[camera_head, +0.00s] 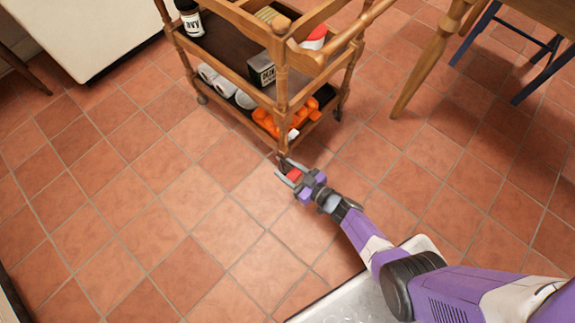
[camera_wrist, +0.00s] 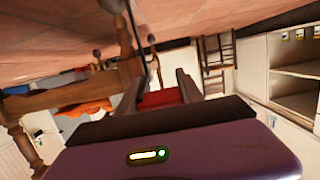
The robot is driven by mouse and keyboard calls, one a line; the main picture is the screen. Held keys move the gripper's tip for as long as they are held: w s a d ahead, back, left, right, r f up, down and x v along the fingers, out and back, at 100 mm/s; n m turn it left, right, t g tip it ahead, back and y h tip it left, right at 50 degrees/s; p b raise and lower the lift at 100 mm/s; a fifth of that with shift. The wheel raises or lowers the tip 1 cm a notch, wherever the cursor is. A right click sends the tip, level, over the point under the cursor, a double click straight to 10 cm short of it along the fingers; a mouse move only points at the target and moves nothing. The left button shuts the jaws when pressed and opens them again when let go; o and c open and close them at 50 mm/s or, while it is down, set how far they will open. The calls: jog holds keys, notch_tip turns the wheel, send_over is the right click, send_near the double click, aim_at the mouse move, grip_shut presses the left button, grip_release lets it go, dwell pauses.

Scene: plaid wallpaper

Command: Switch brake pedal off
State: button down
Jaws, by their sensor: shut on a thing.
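A wooden trolley (camera_head: 283,95) stands on the tiles, and its near leg ends in a dark caster. A thin dark bar (camera_wrist: 141,45), which appears to be the brake pedal, runs from near that caster down between my fingers in the wrist view. My gripper (camera_head: 287,170) is low over the floor at the foot of this leg. Its two grey fingers are spread around the bar, with a red part between them. The exact contact is too small to make out. The trolley leg also shows in the wrist view (camera_wrist: 124,38).
The trolley carries orange things (camera_head: 285,118), white rolls (camera_head: 225,84), a box (camera_head: 262,70) and a dark bottle (camera_head: 190,18). A wooden table leg (camera_head: 420,75) and a blue chair (camera_head: 520,45) stand at the right. Tiled floor at the left is clear.

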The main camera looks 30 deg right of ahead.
jog(key=g+p, duration=0.1)
jog(key=p, duration=0.2)
jog(key=r+g+h+p, duration=0.1)
jog(key=g+p, duration=0.1)
jog(key=p, duration=0.2)
jog(key=shift+r, duration=0.15)
jog(key=shift+p, duration=0.3)
jog(key=c, duration=0.9)
grip_release()
jog(key=shift+o, duration=0.7)
